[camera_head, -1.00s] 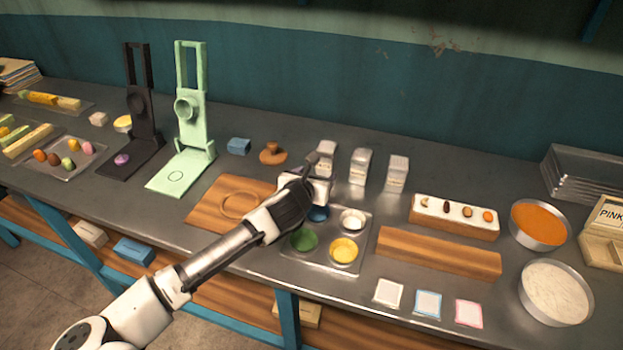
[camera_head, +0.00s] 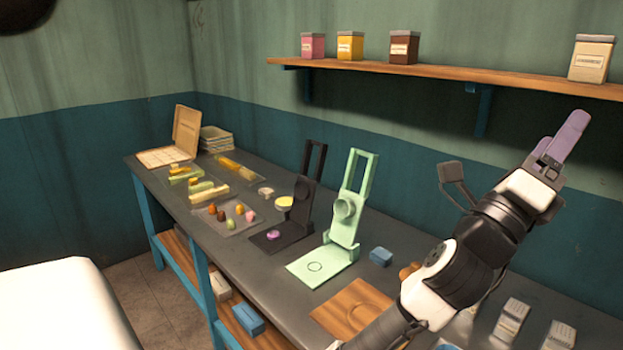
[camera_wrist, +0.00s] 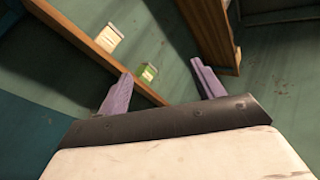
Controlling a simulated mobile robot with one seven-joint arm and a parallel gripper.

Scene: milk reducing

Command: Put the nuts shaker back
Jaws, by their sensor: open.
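Small white shakers with labels stand on the grey table at the lower right of the head view, one (camera_head: 511,318) beside another (camera_head: 560,335). Their labels are too small to read, so I cannot tell which holds nuts. My gripper (camera_head: 567,138) is raised high above the table, in front of the wall and below the shelf as seen in the picture. In the wrist view my gripper (camera_wrist: 162,88) shows its two purple fingers spread apart with nothing held between them. My arm covers part of the table near the shakers.
A wooden wall shelf (camera_head: 420,70) carries pink (camera_head: 313,46), yellow (camera_head: 350,46), brown (camera_head: 404,47) and cream (camera_head: 592,60) containers. A green press (camera_head: 346,208) and a black press (camera_head: 303,200) stand on the table. The wrist view shows a white container (camera_wrist: 109,38) and a green one (camera_wrist: 148,73).

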